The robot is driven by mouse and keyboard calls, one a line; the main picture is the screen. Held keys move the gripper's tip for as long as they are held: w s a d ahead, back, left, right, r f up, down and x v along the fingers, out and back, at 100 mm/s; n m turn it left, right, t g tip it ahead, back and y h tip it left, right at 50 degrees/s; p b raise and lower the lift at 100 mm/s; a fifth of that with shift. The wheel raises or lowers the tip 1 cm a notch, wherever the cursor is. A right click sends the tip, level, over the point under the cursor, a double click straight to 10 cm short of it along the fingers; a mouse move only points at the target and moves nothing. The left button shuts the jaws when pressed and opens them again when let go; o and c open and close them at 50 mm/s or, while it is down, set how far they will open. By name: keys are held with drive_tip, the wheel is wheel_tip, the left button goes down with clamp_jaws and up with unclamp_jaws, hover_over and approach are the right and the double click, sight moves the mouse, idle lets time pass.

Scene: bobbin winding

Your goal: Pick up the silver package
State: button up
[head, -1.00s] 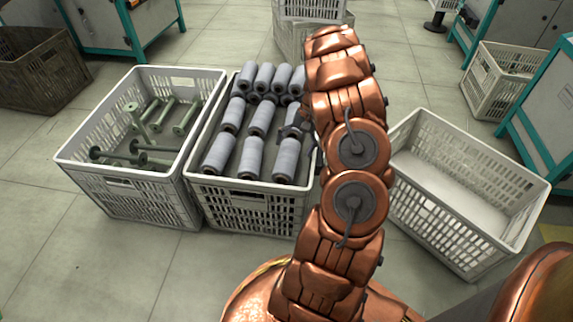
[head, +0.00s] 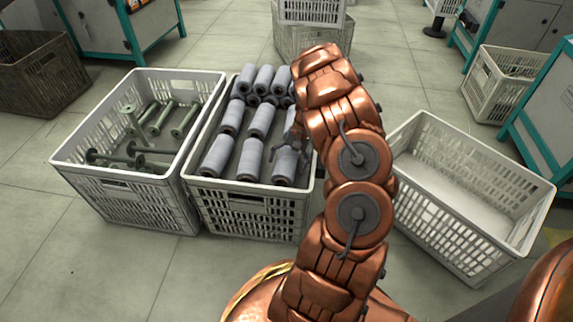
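Silver-grey wound packages lie in rows in the middle white crate (head: 245,200). A package in the front right of that crate (head: 285,167) is partly covered by my gripper. Others lie to its left, such as the front middle package (head: 250,160) and the front left package (head: 217,156). My gripper (head: 287,154) is above the right side of the crate, its fingers spread at the upper part of the front right package. It looks open; whether it touches the package I cannot tell. My arm hides part of the crate's right side.
The left crate (head: 130,190) holds several green empty bobbins. The right white crate (head: 470,205) looks empty. A brown crate (head: 40,75) stands at the far left, another white crate (head: 500,80) at the upper right. Teal-framed machines stand behind.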

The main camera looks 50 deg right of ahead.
drive_tip(key=c, duration=1.3)
drive_tip(key=shift+r, duration=0.1)
